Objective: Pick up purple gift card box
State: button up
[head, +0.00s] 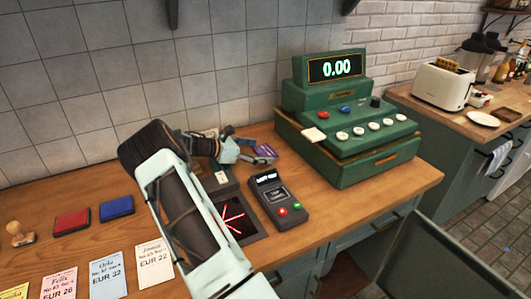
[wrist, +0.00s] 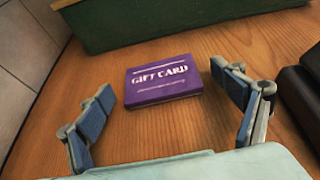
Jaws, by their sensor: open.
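The purple gift card box (wrist: 163,81) lies flat on the wooden counter, its "GIFT CARD" print facing up in the wrist view. In the head view only a part of the purple box (head: 264,151) shows beside my fingers. My gripper (wrist: 168,108) is open, with one blue-padded finger to the left of the box and one to the right. The box lies ahead of and between the fingers, with bare wood on both sides of it. In the head view my gripper (head: 250,152) is low over the counter near the wall.
A green cash register (head: 345,125) stands just beyond the box, to the right in the head view. A card terminal (head: 278,200) and a dark pad with red lines (head: 233,222) are nearer. Ink pads (head: 72,221), a stamp (head: 19,234) and price cards (head: 107,275) lie left.

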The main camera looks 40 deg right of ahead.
jog(key=shift+c, duration=0.5)
jog(key=c, duration=1)
